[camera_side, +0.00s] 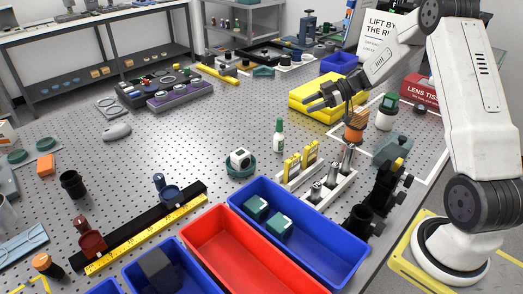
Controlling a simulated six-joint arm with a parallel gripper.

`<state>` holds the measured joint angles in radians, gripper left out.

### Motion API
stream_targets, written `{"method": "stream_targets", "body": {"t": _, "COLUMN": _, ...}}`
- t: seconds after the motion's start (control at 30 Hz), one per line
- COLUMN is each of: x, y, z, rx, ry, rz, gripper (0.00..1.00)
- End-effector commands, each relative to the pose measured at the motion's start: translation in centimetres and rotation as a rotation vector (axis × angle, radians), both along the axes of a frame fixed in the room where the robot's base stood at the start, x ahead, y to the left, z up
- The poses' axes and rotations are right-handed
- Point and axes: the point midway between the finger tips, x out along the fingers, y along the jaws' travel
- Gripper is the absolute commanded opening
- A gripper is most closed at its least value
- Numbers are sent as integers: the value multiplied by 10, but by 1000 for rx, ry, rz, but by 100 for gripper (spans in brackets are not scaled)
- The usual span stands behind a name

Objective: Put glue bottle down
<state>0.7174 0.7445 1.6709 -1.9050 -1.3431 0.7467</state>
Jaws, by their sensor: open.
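My gripper (312,104) is at the end of my arm, up and to the right of the bottle, beside the yellow block. It is open, with its fingers pointing left and nothing between them. The bottle is clear of the gripper.
Blue (335,250) and red (232,262) bins line the front.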

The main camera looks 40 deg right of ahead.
Motion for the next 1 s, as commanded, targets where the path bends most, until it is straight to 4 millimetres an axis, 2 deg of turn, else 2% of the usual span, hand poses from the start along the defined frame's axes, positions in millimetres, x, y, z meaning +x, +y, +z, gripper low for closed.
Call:
{"method": "stream_targets", "body": {"t": 0.67, "x": 3, "y": 2, "z": 2, "rx": -6, "ry": -8, "rz": -12, "gripper": 58}}
{"method": "stream_targets", "body": {"t": 0.83, "x": 16, "y": 11, "z": 8, "rx": -31, "ry": -42, "rz": -72, "gripper": 58}}
{"method": "stream_targets", "body": {"t": 1.0, "x": 38, "y": 28, "z": 20, "rx": -82, "ry": -91, "rz": -204, "gripper": 58}}
